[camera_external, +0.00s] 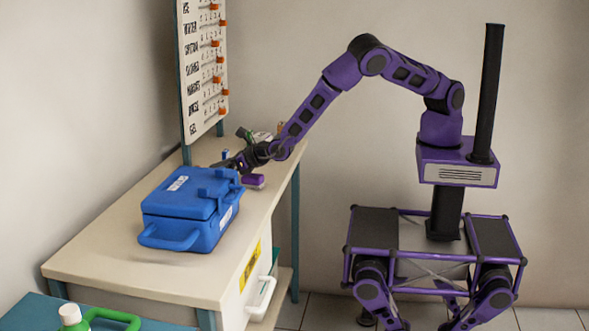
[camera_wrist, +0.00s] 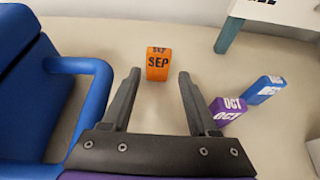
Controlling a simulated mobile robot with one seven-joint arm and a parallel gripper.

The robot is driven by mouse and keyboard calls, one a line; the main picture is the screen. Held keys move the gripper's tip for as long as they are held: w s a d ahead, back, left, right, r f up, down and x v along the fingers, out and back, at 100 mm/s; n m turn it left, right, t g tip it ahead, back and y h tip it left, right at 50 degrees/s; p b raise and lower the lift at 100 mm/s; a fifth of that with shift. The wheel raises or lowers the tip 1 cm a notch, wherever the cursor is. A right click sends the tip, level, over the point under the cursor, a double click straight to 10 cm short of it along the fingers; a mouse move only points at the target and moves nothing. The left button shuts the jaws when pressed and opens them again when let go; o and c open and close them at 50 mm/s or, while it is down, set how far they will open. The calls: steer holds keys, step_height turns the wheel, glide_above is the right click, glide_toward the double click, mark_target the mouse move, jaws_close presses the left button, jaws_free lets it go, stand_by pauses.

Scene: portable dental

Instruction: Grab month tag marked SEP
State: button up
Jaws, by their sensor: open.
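The month tag marked SEP (camera_wrist: 158,64) is a small orange block standing upright on the tabletop, with black lettering on its front and top. In the wrist view it lies just beyond my gripper (camera_wrist: 156,78), roughly in line with the gap between the fingers. My gripper is open, and nothing is between its fingers. In the external view my gripper (camera_external: 228,165) is low over the table, behind the blue case; the SEP tag cannot be made out there.
A purple OCT tag (camera_wrist: 225,111) and a blue tag (camera_wrist: 264,89) stand right of my gripper. The blue case (camera_wrist: 30,85) with its handle is close on the left.

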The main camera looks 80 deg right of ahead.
steer(key=shift+x, duration=3.05)
steer(key=shift+a, duration=0.15)
steer(key=shift+s, duration=0.1)
steer(key=shift+c, duration=0.2)
jaws_close()
